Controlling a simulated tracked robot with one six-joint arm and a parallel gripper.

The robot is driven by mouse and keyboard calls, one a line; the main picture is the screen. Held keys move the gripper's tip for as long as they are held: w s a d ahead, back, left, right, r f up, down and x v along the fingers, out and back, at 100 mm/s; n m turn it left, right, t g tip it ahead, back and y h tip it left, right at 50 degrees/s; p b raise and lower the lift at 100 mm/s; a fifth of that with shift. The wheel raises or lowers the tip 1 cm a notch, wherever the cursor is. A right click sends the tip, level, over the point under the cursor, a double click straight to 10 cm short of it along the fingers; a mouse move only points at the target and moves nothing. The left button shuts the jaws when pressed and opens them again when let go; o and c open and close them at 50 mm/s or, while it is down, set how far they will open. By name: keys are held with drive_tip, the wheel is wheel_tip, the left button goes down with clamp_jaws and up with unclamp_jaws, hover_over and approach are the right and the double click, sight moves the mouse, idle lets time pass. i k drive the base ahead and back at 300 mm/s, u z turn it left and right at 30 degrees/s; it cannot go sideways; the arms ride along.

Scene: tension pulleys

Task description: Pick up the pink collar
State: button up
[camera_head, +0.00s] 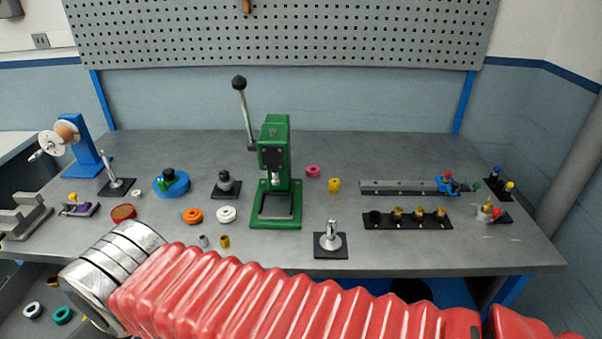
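The pink collar (313,171) is a small ring lying on the grey workbench, just right of the green press and behind a small yellow part. Nothing covers it. My arm, in a red ribbed sleeve with a silver end section, crosses the bottom of the view toward the lower left. My gripper's fingers do not show in this view. The arm's visible end is at the front left of the bench, well away from the pink collar.
The green press (275,170) with its raised lever stands left of the collar. The yellow part (334,185) is close to the collar's right front. A black base with a metal post (330,241) stands in front. A long rail (398,187) lies to the right. The bench behind the collar is clear.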

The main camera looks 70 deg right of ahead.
sight(311, 171)
drive_tip(key=u, duration=0.5)
drive_tip(key=k, duration=0.1)
drive_tip(key=z, duration=1.55)
